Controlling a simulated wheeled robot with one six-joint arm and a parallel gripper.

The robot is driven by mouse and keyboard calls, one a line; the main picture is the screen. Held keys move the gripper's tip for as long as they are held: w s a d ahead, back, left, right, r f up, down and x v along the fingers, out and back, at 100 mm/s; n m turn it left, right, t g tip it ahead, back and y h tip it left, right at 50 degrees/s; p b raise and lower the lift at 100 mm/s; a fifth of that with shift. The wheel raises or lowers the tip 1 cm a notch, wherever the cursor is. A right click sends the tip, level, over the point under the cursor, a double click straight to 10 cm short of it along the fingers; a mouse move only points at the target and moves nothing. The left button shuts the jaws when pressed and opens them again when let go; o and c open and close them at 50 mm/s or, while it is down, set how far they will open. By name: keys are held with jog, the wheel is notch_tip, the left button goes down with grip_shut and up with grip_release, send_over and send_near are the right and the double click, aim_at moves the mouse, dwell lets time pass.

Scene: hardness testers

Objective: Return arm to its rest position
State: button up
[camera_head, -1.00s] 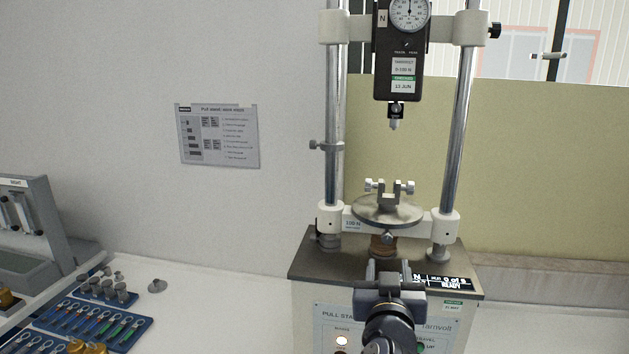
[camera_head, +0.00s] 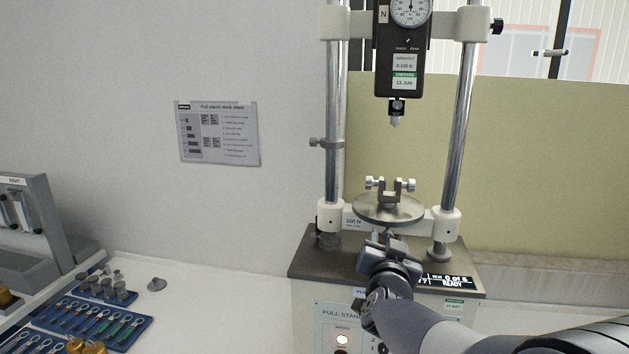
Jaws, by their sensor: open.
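My gripper (camera_head: 388,243) is in front of the pull stand (camera_head: 312,262), just below its round plate (camera_head: 388,209). The gripper's jaws are small and partly hidden by its own body, and I see nothing held in them. My arm reaches in from the lower right corner and covers part of the stand's front panel. A small clamp with two side screws (camera_head: 390,188) stands on the plate, empty. A black force gauge (camera_head: 404,60) with a round dial hangs above it between two steel columns. The stand's display reads READY.
At the lower left a blue tray (camera_head: 65,328) holds several coloured ringed pieces, with grey knobs on another blue tray (camera_head: 108,287). A grey rack (camera_head: 48,215) stands behind. The white bench between trays and stand is clear.

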jog(key=m+b, duration=0.1)
jog(key=m, duration=0.3)
jog(key=shift+m+b, duration=0.3)
jog(key=shift+b, duration=0.1)
jog(key=m+b, duration=0.1)
jog(key=m, duration=0.2)
jog(key=shift+m, duration=0.4)
jog(key=m+b, duration=0.2)
jog(key=m, duration=0.2)
jog(key=shift+m, duration=0.3)
jog(key=m, duration=0.3)
jog(key=shift+m+b, duration=0.3)
jog(key=shift+b, duration=0.1)
jog(key=shift+s+a+r, duration=0.1)
jog(key=shift+s, duration=0.05)
